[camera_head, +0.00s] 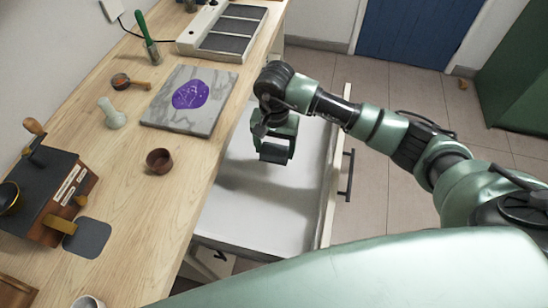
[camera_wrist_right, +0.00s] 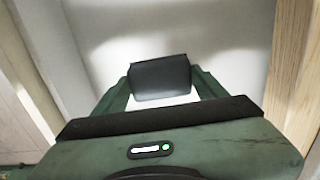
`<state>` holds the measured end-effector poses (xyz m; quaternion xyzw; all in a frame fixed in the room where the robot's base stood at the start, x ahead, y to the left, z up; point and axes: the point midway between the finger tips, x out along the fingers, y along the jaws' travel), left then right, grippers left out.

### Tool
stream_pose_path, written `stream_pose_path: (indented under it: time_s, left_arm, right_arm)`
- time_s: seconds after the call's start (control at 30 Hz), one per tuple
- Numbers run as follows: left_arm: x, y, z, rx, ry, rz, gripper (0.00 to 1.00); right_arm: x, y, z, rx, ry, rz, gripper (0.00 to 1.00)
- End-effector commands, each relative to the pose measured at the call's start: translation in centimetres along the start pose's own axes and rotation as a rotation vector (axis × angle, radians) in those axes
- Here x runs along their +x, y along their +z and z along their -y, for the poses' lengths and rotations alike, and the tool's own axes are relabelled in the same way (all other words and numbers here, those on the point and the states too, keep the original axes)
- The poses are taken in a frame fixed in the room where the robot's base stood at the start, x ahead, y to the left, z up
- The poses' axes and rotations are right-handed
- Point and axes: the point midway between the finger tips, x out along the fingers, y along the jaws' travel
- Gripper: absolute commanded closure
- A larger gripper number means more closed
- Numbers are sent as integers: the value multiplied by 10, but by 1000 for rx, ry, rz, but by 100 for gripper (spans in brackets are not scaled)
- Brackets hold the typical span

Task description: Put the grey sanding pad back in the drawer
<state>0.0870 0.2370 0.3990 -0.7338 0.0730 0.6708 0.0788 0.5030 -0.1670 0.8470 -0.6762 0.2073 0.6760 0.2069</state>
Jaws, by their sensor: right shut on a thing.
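The drawer (camera_head: 262,215) under the workbench is pulled open, with a white, bare-looking inside and a dark handle (camera_head: 347,175) on its front. My right gripper (camera_head: 275,153) points down over the far part of the drawer. It is shut on the grey sanding pad (camera_wrist_right: 160,78), a small dark block held between its fingertips in the right wrist view. The white drawer inside (camera_wrist_right: 222,22) shows behind the pad there. I cannot tell how high the pad is above the drawer floor. My left gripper is not in view.
The wooden workbench (camera_head: 190,205) runs along the left. It holds a stone slab with a purple design (camera_head: 190,95), a wooden cup (camera_head: 159,160), a green-handled brush (camera_head: 147,38), a wooden box device (camera_head: 70,190) and a flat dark-grey square (camera_head: 90,238). Tiled floor lies right of the drawer.

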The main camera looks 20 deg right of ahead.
Motion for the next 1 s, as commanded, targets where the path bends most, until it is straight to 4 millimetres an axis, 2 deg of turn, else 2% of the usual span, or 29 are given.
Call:
stream_pose_path:
  time_s: [0.13, 0.27, 0.5, 0.93, 0.97, 1.0]
  left_arm:
    - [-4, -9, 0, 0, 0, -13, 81]
    - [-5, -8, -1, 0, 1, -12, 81]
    - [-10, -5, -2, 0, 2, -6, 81]
    - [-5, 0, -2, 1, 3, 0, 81]
    - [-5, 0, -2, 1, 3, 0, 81]
    - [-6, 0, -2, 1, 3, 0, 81]
  right_arm:
    - [19, 0, 0, 0, 0, 1, 72]
    - [29, 0, 0, 0, -1, 2, 72]
    - [63, 1, 0, 0, 0, 2, 72]
    - [70, 0, 0, -1, -1, -2, 72]
    - [70, 0, 0, -1, -1, -1, 25]
    - [69, 0, 0, -1, -1, -1, 14]
